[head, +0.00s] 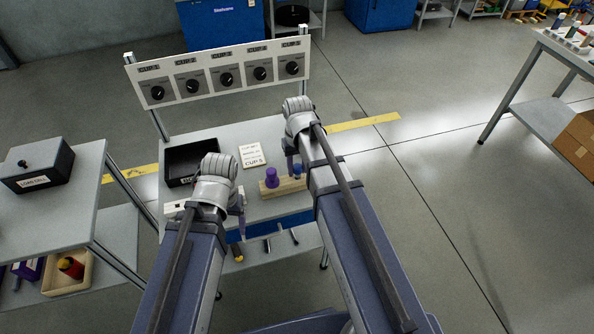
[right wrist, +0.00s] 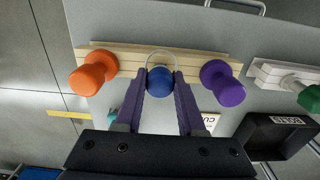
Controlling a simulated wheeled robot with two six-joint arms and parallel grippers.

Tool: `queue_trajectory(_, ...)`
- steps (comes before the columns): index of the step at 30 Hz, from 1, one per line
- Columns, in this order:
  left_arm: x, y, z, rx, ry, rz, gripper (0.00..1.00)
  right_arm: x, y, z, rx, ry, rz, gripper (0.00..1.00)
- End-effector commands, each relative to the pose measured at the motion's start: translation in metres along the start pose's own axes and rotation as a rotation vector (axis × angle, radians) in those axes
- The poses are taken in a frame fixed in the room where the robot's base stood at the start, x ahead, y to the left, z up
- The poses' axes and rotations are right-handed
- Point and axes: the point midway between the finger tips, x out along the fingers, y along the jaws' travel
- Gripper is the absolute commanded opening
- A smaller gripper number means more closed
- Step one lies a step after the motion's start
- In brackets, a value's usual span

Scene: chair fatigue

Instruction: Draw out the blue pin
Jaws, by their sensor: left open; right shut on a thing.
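The blue pin (right wrist: 160,82) stands in a pale wooden block (right wrist: 125,60) between an orange pin (right wrist: 94,70) and a purple pin (right wrist: 222,82). My right gripper (right wrist: 160,88) is shut on the blue pin's round head, one purple finger on each side. Whether its lower end is still in the block is hidden by the head. In the head view the wooden block (head: 284,189) lies on the bench with the purple pin (head: 271,177), and the blue pin (head: 297,170) is partly hidden by my right arm. My left gripper (head: 240,201) is open and empty, left of the block.
A black bin (head: 178,174) and a white card (head: 252,156) lie on the bench behind. A dial panel (head: 225,76) stands at the back.

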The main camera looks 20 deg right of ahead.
Motion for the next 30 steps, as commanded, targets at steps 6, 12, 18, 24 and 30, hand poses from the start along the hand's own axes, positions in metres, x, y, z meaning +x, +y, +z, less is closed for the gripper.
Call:
queue_trajectory(6, -0.009, -0.001, 0.001, 0.000, 0.000, 0.000, 0.79, -0.009, 0.000, 0.000, 0.000, 0.000, 0.000, 0.00)
queue_trajectory(12, -0.016, -0.002, 0.001, 0.000, 0.000, 0.000, 0.79, -0.016, 0.000, 0.000, 0.000, 0.000, 0.000, 0.00)
queue_trajectory(18, -0.022, -0.002, 0.001, 0.000, 0.000, 0.000, 0.79, -0.023, 0.000, 0.000, 0.000, 0.000, 0.000, 0.00)
queue_trajectory(24, -0.029, -0.003, 0.002, 0.000, 0.000, 0.000, 0.79, -0.029, 0.000, 0.000, 0.000, 0.000, 0.000, 0.00)
queue_trajectory(30, -0.036, -0.003, 0.002, 0.000, 0.000, 0.000, 0.79, -0.036, 0.000, 0.000, 0.000, 0.000, 0.000, 0.00)
